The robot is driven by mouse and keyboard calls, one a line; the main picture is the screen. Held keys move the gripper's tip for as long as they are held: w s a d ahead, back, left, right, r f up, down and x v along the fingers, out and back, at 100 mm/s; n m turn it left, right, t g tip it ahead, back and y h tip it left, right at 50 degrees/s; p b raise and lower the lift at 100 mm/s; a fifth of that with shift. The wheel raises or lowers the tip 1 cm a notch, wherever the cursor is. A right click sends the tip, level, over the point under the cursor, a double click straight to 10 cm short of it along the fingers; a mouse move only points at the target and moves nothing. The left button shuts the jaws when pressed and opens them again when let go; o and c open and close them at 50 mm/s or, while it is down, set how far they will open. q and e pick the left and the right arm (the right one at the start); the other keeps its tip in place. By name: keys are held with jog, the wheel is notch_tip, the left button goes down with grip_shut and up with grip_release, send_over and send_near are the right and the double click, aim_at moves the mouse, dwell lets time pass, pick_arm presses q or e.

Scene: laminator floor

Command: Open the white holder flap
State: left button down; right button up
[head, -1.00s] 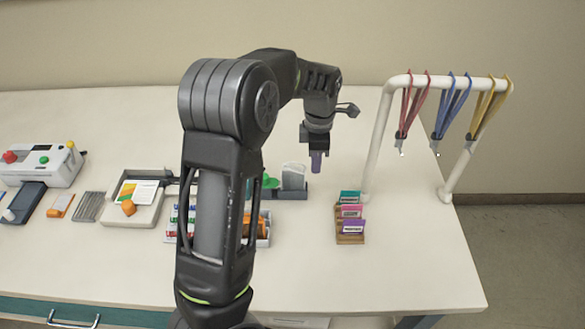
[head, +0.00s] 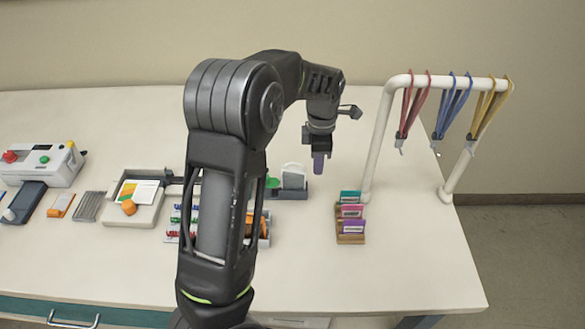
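A whitish, partly see-through holder (head: 293,174) stands upright in a dark rack behind the arm, near the table's middle. Its flap is too small to make out as open or shut. My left gripper (head: 318,165) hangs pointing down just to the right of the holder in the picture. A narrow purple-grey piece shows at its tip; I cannot tell whether this is its fingers or something held. The gripper looks apart from the holder in this view. My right gripper is not in view.
A wooden stand (head: 350,239) with teal, pink and purple cards is at right. A white rail (head: 372,150) with red, blue and yellow lanyards rises behind it. A tray (head: 145,214) and a machine (head: 45,163) are at left. My arm hides part of the table.

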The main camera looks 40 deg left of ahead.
pick_arm(q)
jog(key=shift+d+f, duration=0.1)
jog(key=shift+w+d+f, duration=0.15)
jog(key=shift+f, duration=0.1)
jog(key=c, duration=2.2)
grip_release()
jog(key=c, duration=1.6)
grip_release()
jog(key=shift+c, duration=0.2)
jog(key=shift+w+d+r, duration=0.1)
jog(key=shift+w+d+r+p, duration=0.2)
jog(key=shift+w+d+p, duration=0.15)
jog(key=shift+d, duration=0.1)
jog(key=shift+w+d+r+p, duration=0.2)
jog(key=shift+w+d, duration=0.1)
jog(key=shift+d, duration=0.15)
jog(key=shift+r, duration=0.1)
